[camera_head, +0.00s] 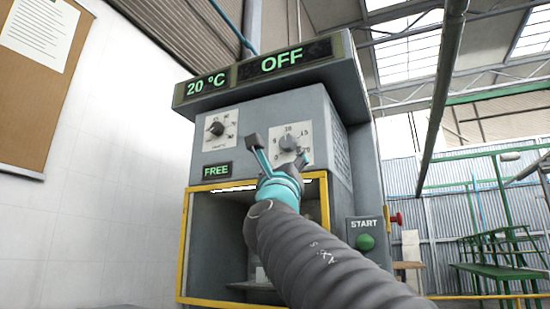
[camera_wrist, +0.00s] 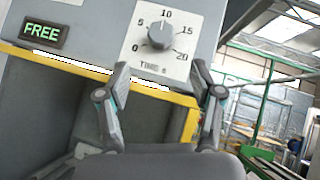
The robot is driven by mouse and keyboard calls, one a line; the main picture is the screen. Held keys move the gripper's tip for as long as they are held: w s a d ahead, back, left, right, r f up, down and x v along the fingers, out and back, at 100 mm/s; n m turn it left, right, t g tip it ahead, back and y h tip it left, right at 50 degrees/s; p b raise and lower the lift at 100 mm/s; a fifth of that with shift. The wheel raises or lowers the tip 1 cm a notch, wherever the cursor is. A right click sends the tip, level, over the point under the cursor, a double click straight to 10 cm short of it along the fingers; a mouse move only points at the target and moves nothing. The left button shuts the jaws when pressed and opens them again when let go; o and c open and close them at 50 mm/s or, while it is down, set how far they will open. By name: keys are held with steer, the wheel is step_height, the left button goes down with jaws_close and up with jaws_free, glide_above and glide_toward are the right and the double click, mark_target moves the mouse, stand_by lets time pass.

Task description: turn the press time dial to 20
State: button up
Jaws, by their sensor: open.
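The press time dial (camera_wrist: 161,36) is a round grey knob on a white plate marked 0, 5, 10, 15 and 20, on the grey machine front. Its pointer seems to stand near 10. In the head view the dial (camera_head: 288,142) shows just behind my gripper (camera_head: 279,152). In the wrist view my gripper (camera_wrist: 162,73) is open and empty. Its two fingers are spread wide below the knob, one toward each side, with a visible gap to it in the picture. I cannot tell how far the tips are from the panel.
A second dial (camera_head: 216,128) sits left on the panel, above a FREE display (camera_head: 217,171). The top displays read 20 ºC and OFF (camera_head: 283,60). A yellow frame (camera_head: 185,245) edges the opening below. A green START button (camera_head: 366,242) is at the lower right.

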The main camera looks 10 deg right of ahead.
mark_target(288, 147)
steer(key=p+x, duration=0.3)
steer(key=x, duration=0.6)
steer(key=shift+w+d+r+p, duration=0.1)
steer(key=shift+r+p, duration=0.05)
steer(key=shift+p, duration=0.2)
steer(key=c, duration=1.1)
